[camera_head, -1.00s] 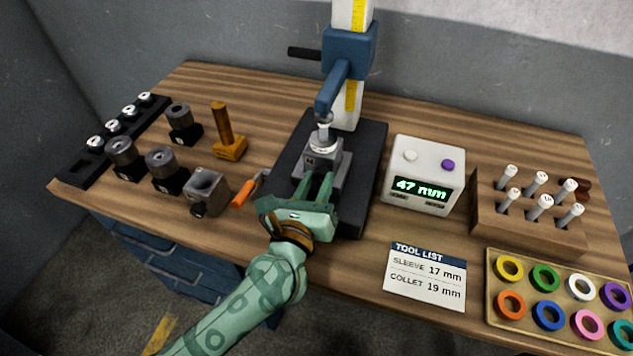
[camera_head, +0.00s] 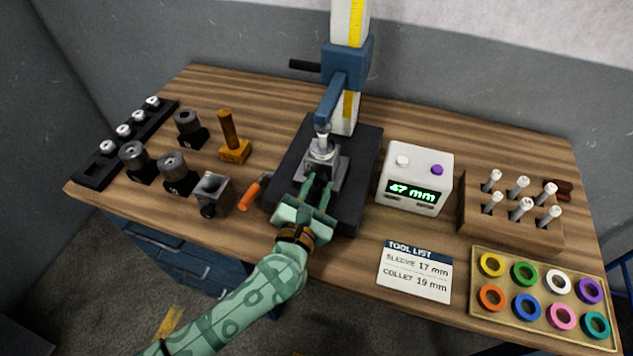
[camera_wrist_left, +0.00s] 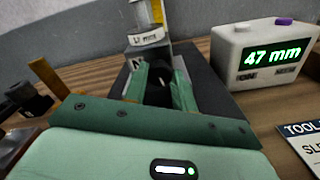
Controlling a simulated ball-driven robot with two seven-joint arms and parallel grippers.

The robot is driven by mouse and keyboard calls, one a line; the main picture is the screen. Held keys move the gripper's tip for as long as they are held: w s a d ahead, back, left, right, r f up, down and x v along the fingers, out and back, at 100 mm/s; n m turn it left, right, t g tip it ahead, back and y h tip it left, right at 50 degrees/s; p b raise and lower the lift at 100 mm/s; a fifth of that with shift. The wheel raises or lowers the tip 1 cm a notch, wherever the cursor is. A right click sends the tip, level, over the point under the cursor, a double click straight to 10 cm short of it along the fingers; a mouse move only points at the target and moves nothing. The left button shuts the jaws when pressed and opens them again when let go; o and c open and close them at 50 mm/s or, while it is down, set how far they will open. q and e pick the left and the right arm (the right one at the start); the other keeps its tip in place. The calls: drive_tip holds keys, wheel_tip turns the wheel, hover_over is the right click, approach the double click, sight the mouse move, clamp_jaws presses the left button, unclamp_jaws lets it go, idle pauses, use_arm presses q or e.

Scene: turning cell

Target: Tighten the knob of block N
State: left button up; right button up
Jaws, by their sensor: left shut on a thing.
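Block N (camera_head: 320,164), a grey metal block marked N, sits on the dark base (camera_head: 362,163) of the height gauge, under the gauge's arm. In the left wrist view, part of block N (camera_wrist_left: 137,70) shows behind the fingers. Its black knob (camera_wrist_left: 159,86) faces my left gripper (camera_head: 318,185). The gripper's green fingers are shut on the knob, one on each side; in the head view they hide it. A silver cylindrical part (camera_head: 323,138) stands on top of block N, below the gauge tip. My right gripper is not in view.
The display box (camera_head: 414,178) reads 47 mm, right of the gauge. An orange-handled tool (camera_head: 251,195) and a grey block with a hole (camera_head: 212,193) lie to the left. A tool list card (camera_head: 416,272), pin rack (camera_head: 510,225) and ring tray (camera_head: 478,309) fill the right side.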

use_arm(q)
drive_tip(key=shift+m+p, duration=0.65)
drive_tip(key=shift+m, duration=0.55)
drive_tip(key=o, duration=1)
drive_tip(key=shift+s+f, duration=0.1)
drive_tip(key=shift+f, duration=0.1)
